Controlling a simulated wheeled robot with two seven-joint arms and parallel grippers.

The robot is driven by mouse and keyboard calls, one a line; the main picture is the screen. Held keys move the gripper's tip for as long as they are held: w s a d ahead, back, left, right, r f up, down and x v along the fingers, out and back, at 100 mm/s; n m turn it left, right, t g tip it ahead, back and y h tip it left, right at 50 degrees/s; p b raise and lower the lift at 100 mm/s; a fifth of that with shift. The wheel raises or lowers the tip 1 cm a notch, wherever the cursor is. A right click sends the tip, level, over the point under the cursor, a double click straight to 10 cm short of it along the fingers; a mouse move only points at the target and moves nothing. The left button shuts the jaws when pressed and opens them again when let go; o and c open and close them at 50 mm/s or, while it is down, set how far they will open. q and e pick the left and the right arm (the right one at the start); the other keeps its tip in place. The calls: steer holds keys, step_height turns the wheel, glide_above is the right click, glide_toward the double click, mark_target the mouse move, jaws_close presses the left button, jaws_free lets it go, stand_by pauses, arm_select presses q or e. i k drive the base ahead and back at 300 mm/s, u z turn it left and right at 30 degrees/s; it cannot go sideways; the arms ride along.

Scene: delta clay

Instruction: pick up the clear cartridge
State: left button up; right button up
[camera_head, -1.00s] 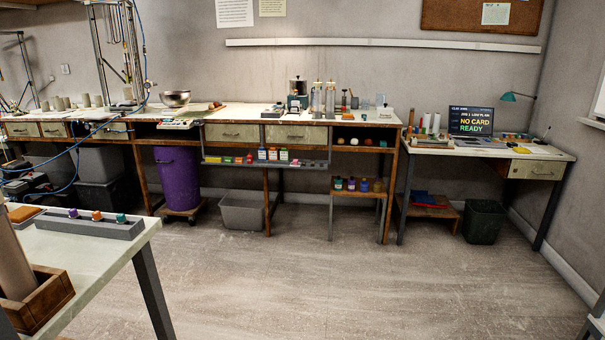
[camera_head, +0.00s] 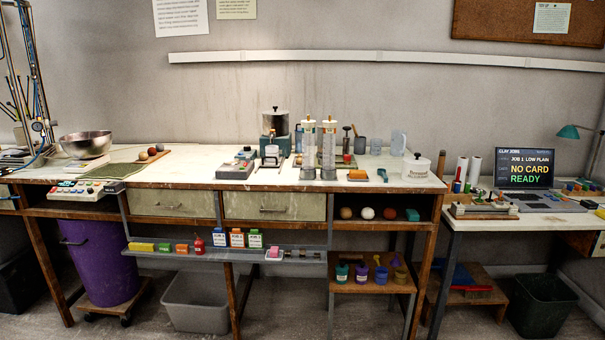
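Two tall clear tubes stand upright side by side on the long workbench, a left one (camera_head: 308,146) and a right one (camera_head: 328,146), both with pale caps. They look like cartridges, but I cannot tell for certain which is the clear cartridge. A pale, see-through cup-like piece (camera_head: 398,143) stands further right on the same bench. Neither of my grippers shows in the view, and nothing visible touches the tubes.
The workbench (camera_head: 200,166) also bears a metal bowl (camera_head: 86,144), a green-based machine (camera_head: 275,128) and a white lidded tub (camera_head: 416,167). A purple bin (camera_head: 100,262) and grey bin (camera_head: 195,302) stand below. A laptop (camera_head: 524,168) sits on the right desk.

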mark_target(329, 135)
steer(key=i, duration=1.55)
steer(key=u, duration=0.75)
steer(key=i, duration=0.7)
steer(key=z, duration=0.2)
